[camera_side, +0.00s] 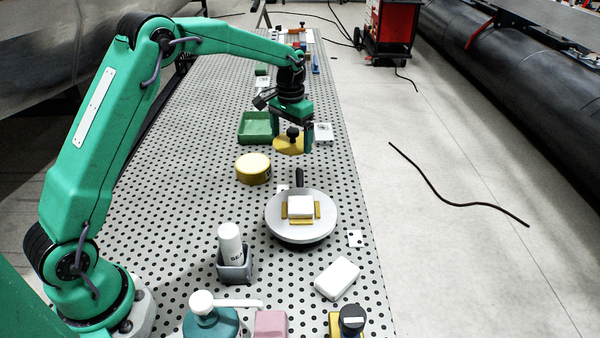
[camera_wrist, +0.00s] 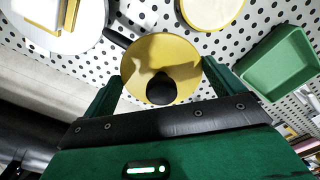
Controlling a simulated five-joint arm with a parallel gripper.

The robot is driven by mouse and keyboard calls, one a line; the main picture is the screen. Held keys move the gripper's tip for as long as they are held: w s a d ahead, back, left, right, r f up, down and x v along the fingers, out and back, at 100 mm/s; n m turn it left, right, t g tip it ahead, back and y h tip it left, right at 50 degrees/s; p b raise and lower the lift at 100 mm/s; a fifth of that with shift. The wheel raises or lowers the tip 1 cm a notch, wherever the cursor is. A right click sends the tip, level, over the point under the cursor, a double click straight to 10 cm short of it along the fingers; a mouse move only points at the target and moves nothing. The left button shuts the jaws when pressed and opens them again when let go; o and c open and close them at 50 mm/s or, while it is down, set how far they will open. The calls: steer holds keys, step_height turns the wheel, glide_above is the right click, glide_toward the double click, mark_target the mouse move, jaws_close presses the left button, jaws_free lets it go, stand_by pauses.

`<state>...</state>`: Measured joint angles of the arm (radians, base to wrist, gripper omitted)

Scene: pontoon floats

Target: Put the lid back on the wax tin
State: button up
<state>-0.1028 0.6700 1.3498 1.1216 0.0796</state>
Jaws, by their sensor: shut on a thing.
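The wax tin (camera_side: 253,170) is a round yellow tin with a pale top, standing on the perforated table left of my gripper. In the wrist view its pale top and yellow rim (camera_wrist: 210,10) show at the upper edge. The lid (camera_side: 286,146) is a yellow disc with a black knob. My gripper (camera_side: 293,140) is shut on the lid and holds it above the table, apart from the tin. In the wrist view the lid (camera_wrist: 160,55) sits between the two green fingers, knob towards the camera; the exact contact is partly hidden.
A green tray (camera_side: 256,139) stands behind the tin. A grey round plate with a dark handle (camera_side: 272,222) bears a white block (camera_side: 300,207) in front. A white bottle in a grey holder (camera_side: 230,245), a white block (camera_side: 337,278) and a pump bottle (camera_side: 210,320) stand nearer.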

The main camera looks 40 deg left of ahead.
mark_target(251, 164)
steer(key=s+a+n, duration=0.3)
steer(key=s+a, duration=0.4)
steer(key=a, duration=0.2)
steer(key=shift+n, duration=0.3)
steer(key=shift+f, duration=0.2)
steer(key=shift+f, duration=3)
steer(key=shift+f, duration=0.2)
steer(key=o, duration=0.6)
steer(key=shift+o, duration=0.2)
steer(key=shift+r, duration=0.1)
